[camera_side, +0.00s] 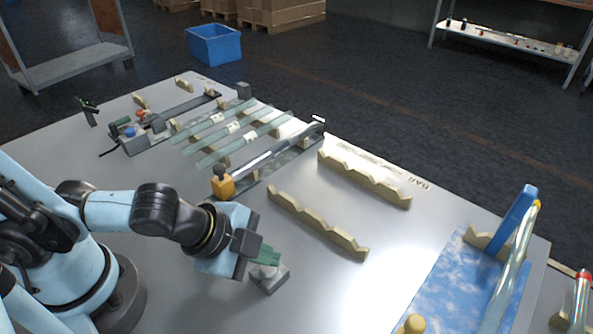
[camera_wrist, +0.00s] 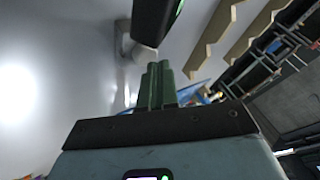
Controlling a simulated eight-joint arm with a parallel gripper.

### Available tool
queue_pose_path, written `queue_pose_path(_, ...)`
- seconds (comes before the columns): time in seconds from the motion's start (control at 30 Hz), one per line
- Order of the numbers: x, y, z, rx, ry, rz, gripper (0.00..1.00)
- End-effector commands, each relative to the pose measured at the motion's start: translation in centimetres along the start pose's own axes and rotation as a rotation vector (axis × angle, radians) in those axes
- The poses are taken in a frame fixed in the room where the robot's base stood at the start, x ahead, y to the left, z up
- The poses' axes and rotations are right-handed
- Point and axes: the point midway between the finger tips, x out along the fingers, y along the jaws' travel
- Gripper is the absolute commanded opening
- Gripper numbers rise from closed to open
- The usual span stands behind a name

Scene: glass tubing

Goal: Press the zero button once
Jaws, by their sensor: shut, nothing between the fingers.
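No label reading zero can be made out, and the fingers cover part of the block's top. A separate grey device with a blue knob (camera_side: 130,132) stands at the back left.
Glass tubes (camera_side: 228,132) lie on supports at the back. A long rail with a yellow block (camera_side: 222,183) runs behind my gripper. Notched cream bars (camera_side: 318,223) lie to its right. A blue patterned mat (camera_side: 440,285) is at the front right. Bare table lies between.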

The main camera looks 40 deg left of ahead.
Motion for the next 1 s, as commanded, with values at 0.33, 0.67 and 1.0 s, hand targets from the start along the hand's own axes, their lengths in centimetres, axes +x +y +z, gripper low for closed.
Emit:
queue_pose_path(0.33,0.33,0.16,0.15,0.000,0.000,0.000,0.00)
queue_pose_path(0.67,0.62,0.31,0.29,0.000,0.000,0.000,0.00)
queue_pose_path(1.0,0.53,0.27,0.27,0.000,0.000,0.000,0.00)
